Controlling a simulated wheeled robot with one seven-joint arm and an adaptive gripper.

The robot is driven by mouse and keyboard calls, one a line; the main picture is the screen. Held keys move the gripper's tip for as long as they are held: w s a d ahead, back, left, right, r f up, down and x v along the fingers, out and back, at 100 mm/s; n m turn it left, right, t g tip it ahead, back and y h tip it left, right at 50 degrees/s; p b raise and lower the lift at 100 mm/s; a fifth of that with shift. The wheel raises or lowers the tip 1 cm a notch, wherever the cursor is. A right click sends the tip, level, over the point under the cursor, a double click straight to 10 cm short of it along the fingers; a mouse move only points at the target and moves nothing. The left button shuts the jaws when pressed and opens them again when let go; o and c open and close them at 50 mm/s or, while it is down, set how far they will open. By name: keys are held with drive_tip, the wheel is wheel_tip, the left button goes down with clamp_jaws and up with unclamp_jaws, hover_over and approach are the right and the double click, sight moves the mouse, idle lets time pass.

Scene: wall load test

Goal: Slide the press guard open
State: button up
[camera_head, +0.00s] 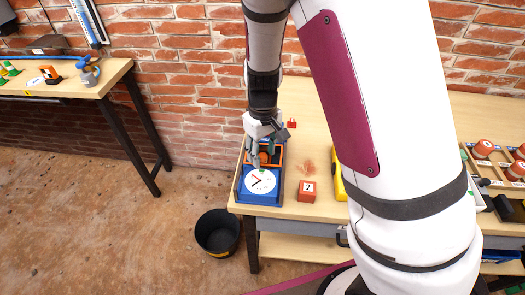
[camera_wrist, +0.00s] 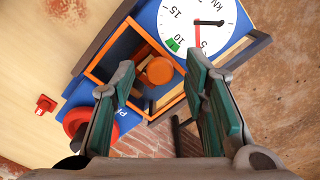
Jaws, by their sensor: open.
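The press (camera_head: 245,196) is a blue box at the left end of the workbench, with a white round dial (camera_head: 261,181) in front. The dial also shows at the top of the wrist view (camera_wrist: 180,22). The press guard (camera_wrist: 104,46) looks like an orange open frame behind the dial. An orange round part (camera_wrist: 159,70) shows inside it. My gripper (camera_wrist: 160,62) is open, its green-padded fingers on either side of part of the frame in that view. I cannot tell whether they touch it. In the head view my gripper (camera_head: 263,150) hides part of the guard.
An orange-red block marked 2 (camera_head: 307,191) stands right of the press, with a yellow thing (camera_head: 339,180) beyond it. A small red part (camera_wrist: 46,104) lies on the bench. A black bucket (camera_head: 217,232) stands on the floor. A brick wall (camera_head: 190,80) is behind.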

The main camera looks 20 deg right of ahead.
clamp_jaws()
drive_tip(key=s+a+p, duration=0.1)
drive_tip(key=s, duration=0.1)
drive_tip(key=s+a+p, duration=0.1)
drive_tip(key=s, duration=0.2)
drive_tip(key=s+a+p, duration=0.1)
drive_tip(key=s, duration=0.1)
drive_tip(key=shift+s+a, duration=0.1)
drive_tip(key=shift+s, duration=0.3)
drive_tip(key=shift+s+a, duration=0.15)
drive_tip(key=shift+s, duration=0.1)
unclamp_jaws()
drive_tip(key=shift+s, duration=0.1)
drive_tip(key=shift+r, duration=0.1)
